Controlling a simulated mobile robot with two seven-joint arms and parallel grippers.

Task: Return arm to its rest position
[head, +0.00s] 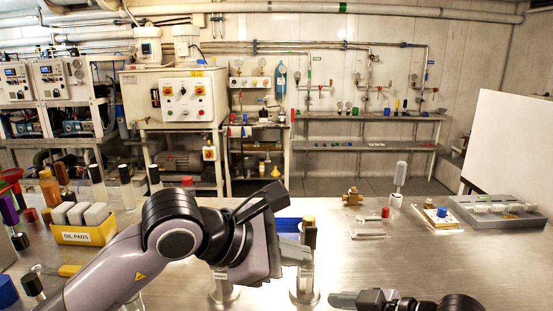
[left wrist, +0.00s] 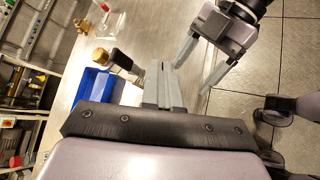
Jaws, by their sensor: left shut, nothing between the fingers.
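My left arm comes in from the left in the head view, reaching over the steel bench (head: 400,265). Its gripper (head: 308,256) is shut and empty. In the left wrist view the grey fingers (left wrist: 165,68) lie together with nothing between them. They are close to a dark fitting with a brass-coloured end (left wrist: 103,57); contact cannot be told. My right gripper (left wrist: 190,79) shows in the left wrist view with its two fingers apart and nothing between them. In the head view only part of it shows at the bottom edge (head: 350,299).
A blue tray (head: 288,225) sits behind the left gripper, partly hidden. A yellow oil pads bin (head: 85,235) and several bottles stand at the left. A clear plate with a red cap (head: 385,212) and a grey rack (head: 490,212) are at the right. The bench's right front is clear.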

